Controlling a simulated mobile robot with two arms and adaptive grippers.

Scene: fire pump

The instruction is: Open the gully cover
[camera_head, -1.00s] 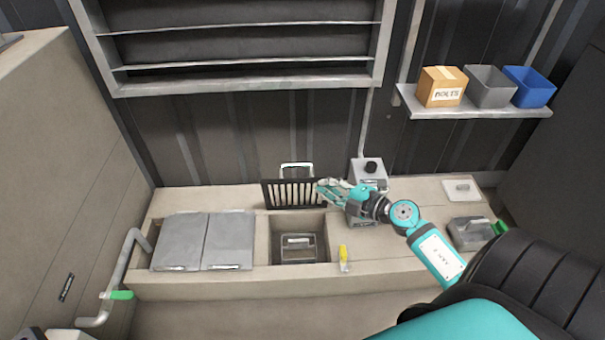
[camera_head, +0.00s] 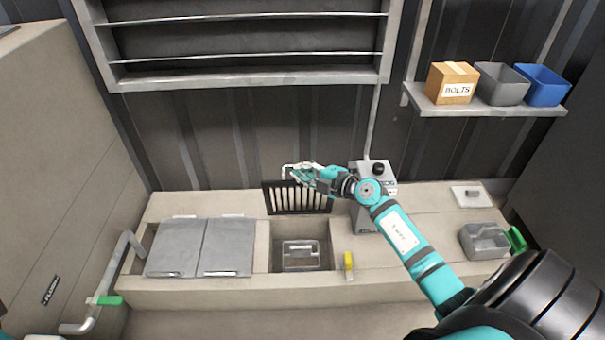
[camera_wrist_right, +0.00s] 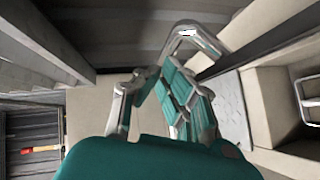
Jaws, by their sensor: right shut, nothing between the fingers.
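The gully cover, a dark slotted grate (camera_head: 283,200), stands upright at the back edge of the square gully opening (camera_head: 262,248), which is uncovered. A grey basket (camera_head: 301,262) with a handle sits down in the opening. My right gripper (camera_head: 298,174) is shut and empty at the top of the grate and hides part of its upper edge. I cannot tell whether the fingers touch either.
Two grey cover plates (camera_head: 201,247) lie left of the opening. A grey box with a black knob (camera_head: 376,180) stands right of the grate. A yellow-handled item (camera_head: 348,265) sits beside the opening. A green-handled pipe (camera_head: 107,300) is at the left.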

